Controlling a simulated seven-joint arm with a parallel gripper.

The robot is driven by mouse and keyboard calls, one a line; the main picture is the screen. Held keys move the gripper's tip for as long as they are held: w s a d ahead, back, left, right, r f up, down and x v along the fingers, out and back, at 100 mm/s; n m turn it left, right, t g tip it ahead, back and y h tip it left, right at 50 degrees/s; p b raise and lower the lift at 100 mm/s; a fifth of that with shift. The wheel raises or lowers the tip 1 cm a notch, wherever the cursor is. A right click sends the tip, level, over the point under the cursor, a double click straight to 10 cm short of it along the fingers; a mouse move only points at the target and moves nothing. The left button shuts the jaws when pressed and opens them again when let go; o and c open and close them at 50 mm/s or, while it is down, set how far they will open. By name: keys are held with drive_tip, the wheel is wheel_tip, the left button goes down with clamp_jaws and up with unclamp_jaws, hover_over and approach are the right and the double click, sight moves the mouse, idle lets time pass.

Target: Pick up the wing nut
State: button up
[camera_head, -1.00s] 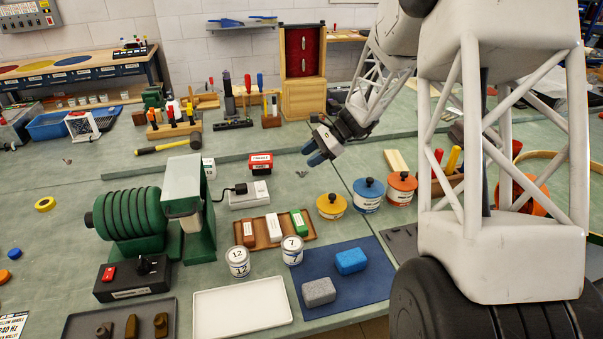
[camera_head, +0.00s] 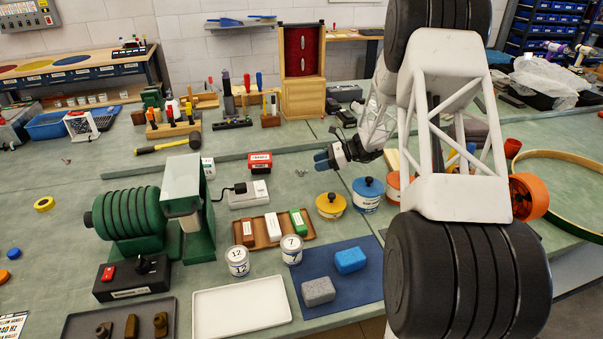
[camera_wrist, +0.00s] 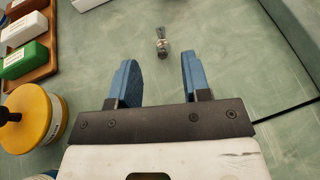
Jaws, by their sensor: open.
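A small grey metal piece, which looks like the wing nut (camera_wrist: 161,42), lies on the green bench. In the wrist view it is just beyond my fingertips, roughly in line with the gap between them. In the head view the wing nut (camera_head: 301,172) is a tiny speck left of and below the fingertips. My gripper (camera_wrist: 157,62) is open, with two blue fingers apart and nothing between them. In the head view my gripper (camera_head: 321,160) points left, behind the yellow and blue pots. Its height above the bench is hard to judge.
A yellow pot (camera_head: 331,206) and a blue pot (camera_head: 368,194) stand close in front. A wooden tray of coloured blocks (camera_head: 264,244) and a grey power box (camera_head: 249,195) lie to the left.

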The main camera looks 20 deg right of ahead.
sight(301, 172)
drive_tip(key=shift+x, duration=1.3)
drive_tip(key=shift+a, duration=0.1)
drive_tip(key=shift+x, duration=2.55)
clamp_jaws()
